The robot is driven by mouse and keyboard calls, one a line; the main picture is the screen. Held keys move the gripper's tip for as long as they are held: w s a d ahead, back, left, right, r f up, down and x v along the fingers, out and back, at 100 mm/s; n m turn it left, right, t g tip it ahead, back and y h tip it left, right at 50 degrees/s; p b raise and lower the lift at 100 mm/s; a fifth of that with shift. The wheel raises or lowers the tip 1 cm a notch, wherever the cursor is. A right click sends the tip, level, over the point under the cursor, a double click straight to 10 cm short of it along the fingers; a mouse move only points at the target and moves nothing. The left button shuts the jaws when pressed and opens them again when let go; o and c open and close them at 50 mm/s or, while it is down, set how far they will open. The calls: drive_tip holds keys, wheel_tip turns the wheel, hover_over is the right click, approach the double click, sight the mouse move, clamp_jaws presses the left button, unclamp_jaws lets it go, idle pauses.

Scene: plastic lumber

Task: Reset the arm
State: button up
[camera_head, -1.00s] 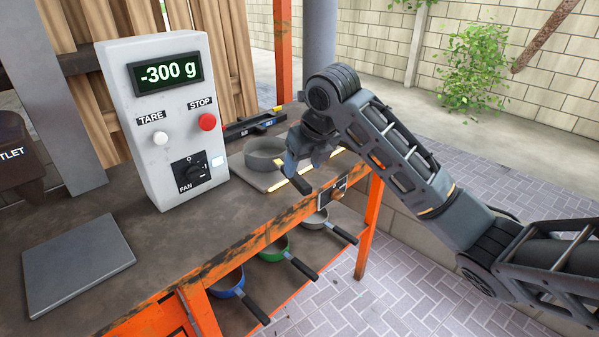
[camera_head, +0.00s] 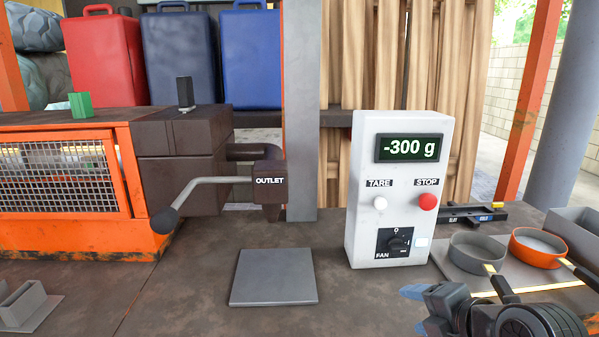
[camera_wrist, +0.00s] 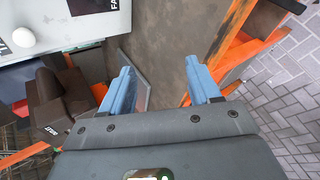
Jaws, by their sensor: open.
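My gripper (camera_head: 418,309) is at the lower right in the camera_head view, in front of the grey control box. Its blue fingers are partly cut off by the dark wrist links. In the camera_wrist view my gripper (camera_wrist: 163,78) has its two blue fingers spread wide apart, with nothing between them. Beyond the fingertips lie the dark bench top and its orange edge. My arm folds in at the lower right corner of the camera_head view, and most of it is out of frame.
The control box (camera_head: 384,240) reads -300 g. A grey pan (camera_head: 470,262) and an orange pan (camera_head: 540,258) stand to its right. A flat grey plate (camera_head: 273,277) lies below the outlet (camera_head: 269,180). A lever (camera_head: 205,181) sticks out at left. The bench around the plate is clear.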

drive_tip(key=s+a+f+m+t, duration=0.2)
drive_tip(key=s+a+f+m, duration=0.2)
drive_tip(key=s+a+m, duration=0.35)
drive_tip(key=s+f+m+t+h, duration=0.1)
drive_tip(key=s+f+m+h, duration=0.15)
drive_tip(key=s+m, duration=0.9)
drive_tip(key=s+d+r+m, duration=0.2)
drive_tip(key=s+d+r, duration=0.1)
drive_tip(key=s, duration=0.9)
drive_tip(key=s+d+r+m+t, duration=0.1)
drive_tip(key=s+d+r+m, duration=0.1)
drive_tip(key=s, duration=1)
drive_tip(key=shift+d+r+m+t, duration=0.3)
drive_tip(key=shift+d+r, duration=0.6)
drive_tip(key=shift+d, duration=0.1)
